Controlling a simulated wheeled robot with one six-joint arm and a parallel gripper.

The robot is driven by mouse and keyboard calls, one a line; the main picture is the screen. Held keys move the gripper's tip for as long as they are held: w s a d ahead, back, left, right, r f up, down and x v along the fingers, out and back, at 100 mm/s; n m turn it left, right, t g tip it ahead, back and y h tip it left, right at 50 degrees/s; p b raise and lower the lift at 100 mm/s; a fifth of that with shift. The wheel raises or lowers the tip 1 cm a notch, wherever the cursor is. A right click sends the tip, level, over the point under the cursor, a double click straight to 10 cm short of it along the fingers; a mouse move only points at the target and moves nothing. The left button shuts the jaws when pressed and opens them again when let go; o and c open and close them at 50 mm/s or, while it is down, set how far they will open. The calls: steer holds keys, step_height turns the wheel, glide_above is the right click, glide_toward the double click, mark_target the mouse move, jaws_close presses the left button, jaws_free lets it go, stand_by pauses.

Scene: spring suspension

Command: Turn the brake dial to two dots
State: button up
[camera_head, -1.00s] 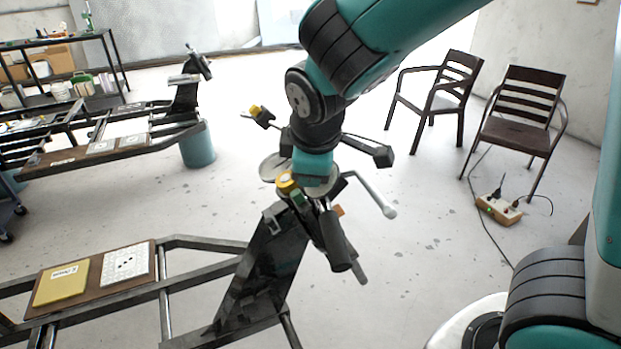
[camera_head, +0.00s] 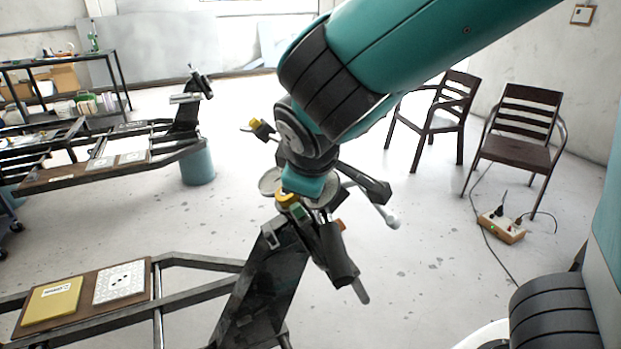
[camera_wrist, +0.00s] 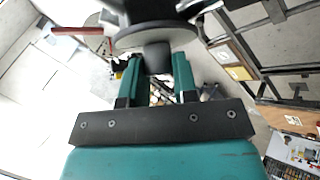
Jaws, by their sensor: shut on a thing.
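In the wrist view, the two teal fingers of my gripper (camera_wrist: 157,85) are closed around the sides of a short dark knob, which I take for the brake dial (camera_wrist: 156,57). The knob stands out from a grey round disc (camera_wrist: 150,37). In the head view, my gripper (camera_head: 305,186) is at the top of a dark upright post (camera_head: 262,285) with handle-like parts. My wrist hides most of the dial there. No dots or pointer mark can be read in either view.
A yellow pad (camera_head: 52,300) and a white dotted card (camera_head: 119,283) lie on a brown board on the metal frame, left of the post. A black cylinder (camera_head: 337,255) hangs close by my gripper. Two dark chairs (camera_head: 520,138) and a power strip (camera_head: 502,227) stand right.

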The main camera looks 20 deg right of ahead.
steer(key=o, duration=0.9)
steer(key=shift+o, duration=0.2)
steer(key=p+v, duration=0.1)
steer(key=v, duration=1.6)
steer(key=shift+s, duration=0.2)
steer(key=shift+r, duration=0.15)
